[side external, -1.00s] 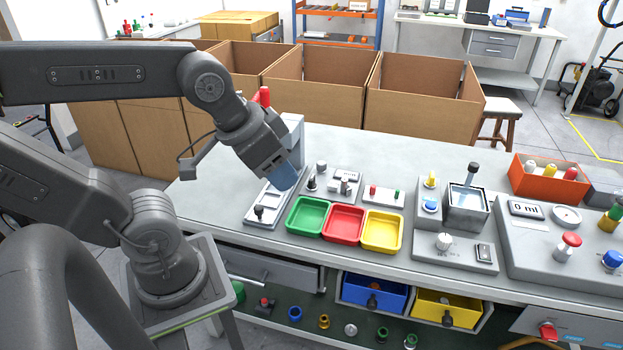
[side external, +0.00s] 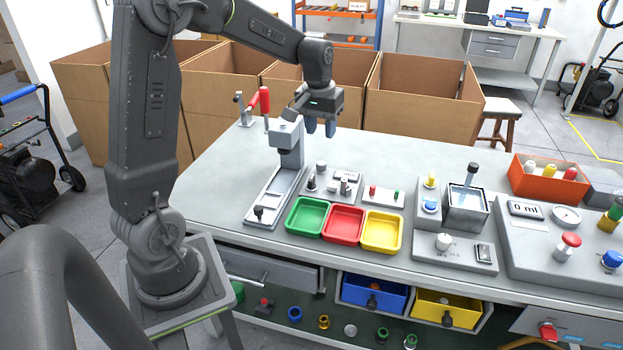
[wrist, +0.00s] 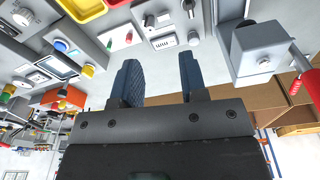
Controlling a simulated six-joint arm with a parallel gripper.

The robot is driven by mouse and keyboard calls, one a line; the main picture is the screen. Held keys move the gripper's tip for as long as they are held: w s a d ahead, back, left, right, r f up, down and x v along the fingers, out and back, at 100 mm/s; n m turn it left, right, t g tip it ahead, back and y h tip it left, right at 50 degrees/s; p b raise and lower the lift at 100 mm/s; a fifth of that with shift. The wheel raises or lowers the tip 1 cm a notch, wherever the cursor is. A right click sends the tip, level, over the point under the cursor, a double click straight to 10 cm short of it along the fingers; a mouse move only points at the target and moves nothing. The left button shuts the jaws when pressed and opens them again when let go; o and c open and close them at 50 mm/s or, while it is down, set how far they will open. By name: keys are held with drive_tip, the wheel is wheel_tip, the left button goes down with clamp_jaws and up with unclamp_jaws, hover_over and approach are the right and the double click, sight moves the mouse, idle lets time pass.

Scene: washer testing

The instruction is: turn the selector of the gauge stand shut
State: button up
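A small grey unit with a display and several metal posts and knobs (side external: 331,190) stands behind the trays; I take it for the gauge stand. It also shows in the wrist view (wrist: 166,25), near the top. A metal knob or lever (side external: 345,188) sits in front of its display; I cannot tell for certain which part is the selector or how it is set. My gripper (side external: 320,127) is above the back of the bench, behind and higher than the unit, fingers pointing down. In the wrist view the fingers (wrist: 158,80) are apart with nothing between them.
A grey column fixture (side external: 289,150) stands close left of my gripper, with a red-handled clamp (side external: 264,103) behind. Green (side external: 290,228), red and yellow trays lie in front of the unit. A small red-and-green-button box (side external: 384,197) is at its right. Cardboard boxes (side external: 410,120) stand behind the bench.

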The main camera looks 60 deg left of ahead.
drive_tip(key=n+g, duration=0.1)
drive_tip(key=n, duration=0.1)
hover_over(312, 178)
wheel_tip(312, 178, down, 7)
drive_tip(key=shift+h, duration=0.3)
wheel_tip(312, 178, down, 14)
drive_tip(key=shift+r, duration=0.1)
drive_tip(key=shift+c, duration=0.3)
clamp_jaws()
